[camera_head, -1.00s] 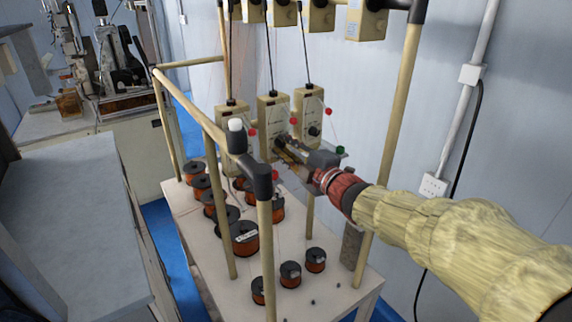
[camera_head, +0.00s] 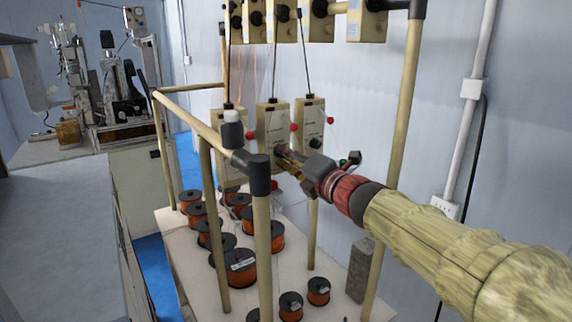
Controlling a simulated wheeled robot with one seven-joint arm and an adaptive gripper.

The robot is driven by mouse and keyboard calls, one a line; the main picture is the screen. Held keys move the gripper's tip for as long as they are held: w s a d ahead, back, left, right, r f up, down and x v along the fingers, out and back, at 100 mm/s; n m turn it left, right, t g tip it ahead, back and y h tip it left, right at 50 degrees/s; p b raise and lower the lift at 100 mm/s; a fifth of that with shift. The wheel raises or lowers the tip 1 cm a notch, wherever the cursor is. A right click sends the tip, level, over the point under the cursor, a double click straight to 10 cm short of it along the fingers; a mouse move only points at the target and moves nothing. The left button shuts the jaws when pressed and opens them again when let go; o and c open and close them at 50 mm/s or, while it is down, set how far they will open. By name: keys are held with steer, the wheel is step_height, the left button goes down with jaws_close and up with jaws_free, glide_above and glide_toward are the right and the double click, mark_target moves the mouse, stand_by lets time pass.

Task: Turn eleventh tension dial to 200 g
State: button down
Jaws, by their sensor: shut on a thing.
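Several beige tension units with dark dials hang on the frame. The middle one of the lower row (camera_head: 271,118) has its dark dial (camera_head: 279,149) low on its face. My gripper (camera_head: 284,153) reaches in from the right and is shut on that dial, with its fingertips partly hiding it. The dial's scale and setting are too small to read. The lower unit to the right (camera_head: 309,115) shows its own dark dial (camera_head: 314,143), clear of my fingers. I cannot tell from this view which unit is the eleventh.
A beige pipe frame with a dark corner joint (camera_head: 252,172) stands in front of the units. Copper wire spools (camera_head: 240,267) stand on the white table (camera_head: 180,262) below. More tension units (camera_head: 287,24) hang above. A wall lies behind.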

steer(key=shift+f, duration=0.15)
stand_by(0.3)
steer(key=c, duration=1.6)
jaws_free()
steer(key=shift+c, duration=0.2)
steer(key=v, duration=1.2)
